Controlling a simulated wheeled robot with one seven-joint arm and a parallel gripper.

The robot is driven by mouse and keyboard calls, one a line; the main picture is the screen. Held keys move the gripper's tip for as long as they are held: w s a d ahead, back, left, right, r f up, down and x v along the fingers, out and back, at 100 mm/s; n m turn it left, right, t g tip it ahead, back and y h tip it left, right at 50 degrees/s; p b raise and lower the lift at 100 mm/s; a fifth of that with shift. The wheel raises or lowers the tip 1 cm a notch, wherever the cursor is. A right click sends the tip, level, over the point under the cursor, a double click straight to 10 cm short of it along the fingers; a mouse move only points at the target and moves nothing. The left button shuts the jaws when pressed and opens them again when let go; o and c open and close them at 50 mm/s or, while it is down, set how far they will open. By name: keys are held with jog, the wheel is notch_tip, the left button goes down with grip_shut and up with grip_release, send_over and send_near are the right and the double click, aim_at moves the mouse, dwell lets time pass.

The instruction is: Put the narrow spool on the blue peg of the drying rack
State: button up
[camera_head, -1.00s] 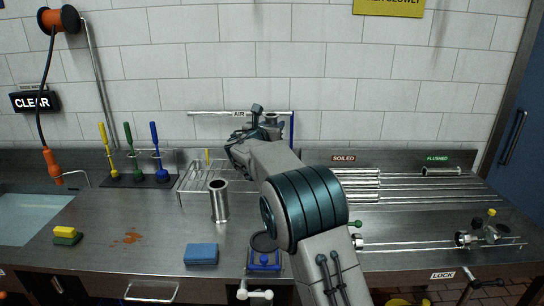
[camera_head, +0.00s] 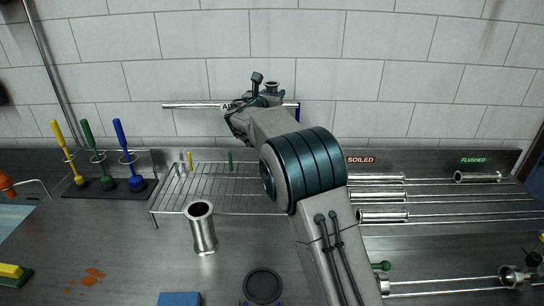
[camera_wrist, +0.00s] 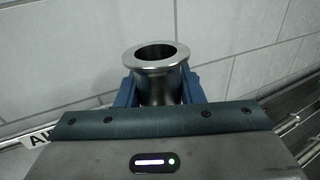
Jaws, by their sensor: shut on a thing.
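My gripper (camera_head: 262,98) is raised in front of the tiled wall, above the back of the counter. It is shut on a short, flanged steel spool (camera_wrist: 157,90), held upright between blue fingers in the wrist view. The spool's top rim (camera_head: 272,85) just shows in the head view. The drying rack (camera_head: 168,198) is a wire rack at the back of the counter, below and left of my gripper.
A taller steel spool (camera_head: 203,232) stands on the counter before the rack. Yellow, green and blue brushes (camera_head: 122,152) stand at left. An AIR bar (camera_head: 205,106) runs along the wall near my gripper. Rails with steel spools (camera_head: 382,216) lie at right under SOILED and FLUSHED signs.

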notch_tip(320, 180, down, 17)
jog(key=p, duration=0.2)
jog(key=shift+s, duration=0.1)
jog(key=shift+f, duration=0.1)
jog(key=o, duration=1.1)
